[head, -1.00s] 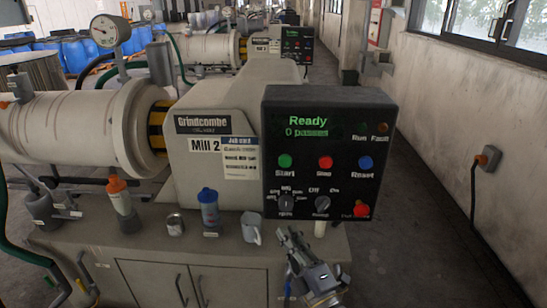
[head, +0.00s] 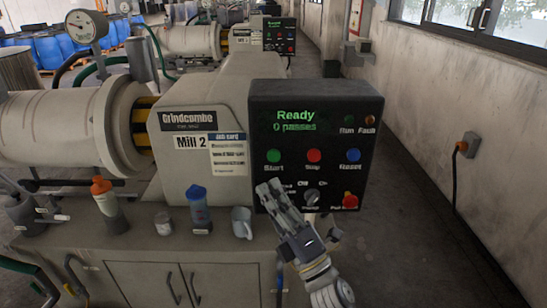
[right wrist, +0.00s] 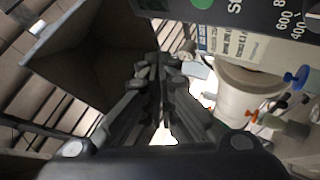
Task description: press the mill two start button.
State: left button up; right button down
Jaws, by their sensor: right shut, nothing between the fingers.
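The green Start button (head: 273,156) is on the left of the dark control panel (head: 352,103) of Mill 2, beside the red Stop button (head: 313,156). The panel display (head: 295,120) reads Ready, 0 passes. My right gripper (head: 268,187) is shut and empty, just below the Start button in the head view, and covers the panel's lower left knob. In the right wrist view its closed fingers (right wrist: 158,65) point up the picture. The green button (right wrist: 202,3) is cut by the top edge there, right of the fingertips. I see no contact with it. My left gripper is not in view.
A blue Reset button (head: 353,156), a middle knob (head: 312,198) and a red stop knob (head: 350,201) share the panel. A grey mug (head: 242,223) and a blue-capped bottle (head: 199,207) stand on the bench left of my arm. The floor to the right is clear.

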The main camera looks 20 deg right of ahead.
aim_at(274, 156)
jog(key=w, duration=0.2)
jog(key=w+d+b, duration=0.1)
jog(key=w, duration=0.2)
jog(key=w+d, duration=0.1)
jog(key=w, duration=0.1)
jog(key=shift+w+d, duration=0.15)
jog(key=shift+w, duration=0.25)
jog(key=shift+w, duration=0.1)
dwell(1.0)
jog(key=shift+w+d+b, duration=0.1)
jog(key=shift+w+b, duration=0.2)
jog(key=shift+b, duration=0.05)
jog(key=shift+w+d, duration=0.15)
jog(key=shift+w, duration=0.3)
dwell(0.7)
jog(key=shift+s, duration=0.1)
jog(key=shift+s+a, duration=0.25)
jog(key=shift+s, duration=0.55)
